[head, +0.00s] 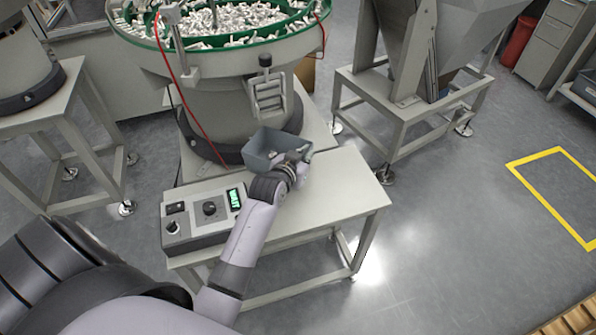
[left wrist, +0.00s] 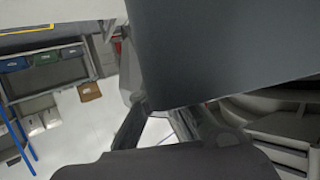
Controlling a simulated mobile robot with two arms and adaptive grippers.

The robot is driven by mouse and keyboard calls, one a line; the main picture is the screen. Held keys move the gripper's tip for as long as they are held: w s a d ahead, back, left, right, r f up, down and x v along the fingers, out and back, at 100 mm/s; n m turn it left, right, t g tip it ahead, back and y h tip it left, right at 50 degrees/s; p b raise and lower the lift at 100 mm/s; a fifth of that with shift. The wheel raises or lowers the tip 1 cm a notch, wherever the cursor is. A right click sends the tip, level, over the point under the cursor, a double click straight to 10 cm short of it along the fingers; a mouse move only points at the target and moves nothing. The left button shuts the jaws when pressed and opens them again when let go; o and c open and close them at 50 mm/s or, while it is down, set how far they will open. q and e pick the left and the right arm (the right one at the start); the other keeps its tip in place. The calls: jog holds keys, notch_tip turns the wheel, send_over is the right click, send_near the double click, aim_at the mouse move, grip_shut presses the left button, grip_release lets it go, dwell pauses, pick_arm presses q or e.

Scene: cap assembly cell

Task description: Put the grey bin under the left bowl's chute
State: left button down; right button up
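The grey bin (head: 262,150) is an open-topped box in front of the left bowl's base, just below the chute (head: 268,95). I cannot tell whether it rests on the table or is held above it. My left gripper (head: 303,153) is at the bin's right end, close against it. In the left wrist view, the bin (left wrist: 225,50) fills the upper right as a dark grey wall, and my left fingers (left wrist: 158,112) reach to its lower edge with a gap between them. Whether they grip it is unclear. My right gripper is not in view.
The left bowl (head: 148,55) is full of pale caps. A control box (head: 205,215) stands on the front left of the table (head: 350,190), whose right part is clear. A hopper stand (head: 400,110) is to the right; a yellow floor marking (head: 545,205) lies beyond.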

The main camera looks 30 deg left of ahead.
pick_arm(q)
notch_tip(320, 180, down, 3)
jog(key=shift+s+f, duration=0.1)
jog(key=shift+s, duration=0.05)
notch_tip(320, 180, down, 3)
jog(key=shift+f+b, duration=0.1)
jog(key=shift+b, duration=0.25)
jog(key=shift+f, duration=0.2)
jog(key=c, duration=1.8)
grip_release()
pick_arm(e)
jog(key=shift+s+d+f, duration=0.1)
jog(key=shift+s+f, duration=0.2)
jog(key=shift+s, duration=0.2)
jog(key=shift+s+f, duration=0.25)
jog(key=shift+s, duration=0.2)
pick_arm(q)
jog(key=shift+r, duration=0.2)
jog(key=p+v, duration=0.1)
jog(key=v, duration=1.1)
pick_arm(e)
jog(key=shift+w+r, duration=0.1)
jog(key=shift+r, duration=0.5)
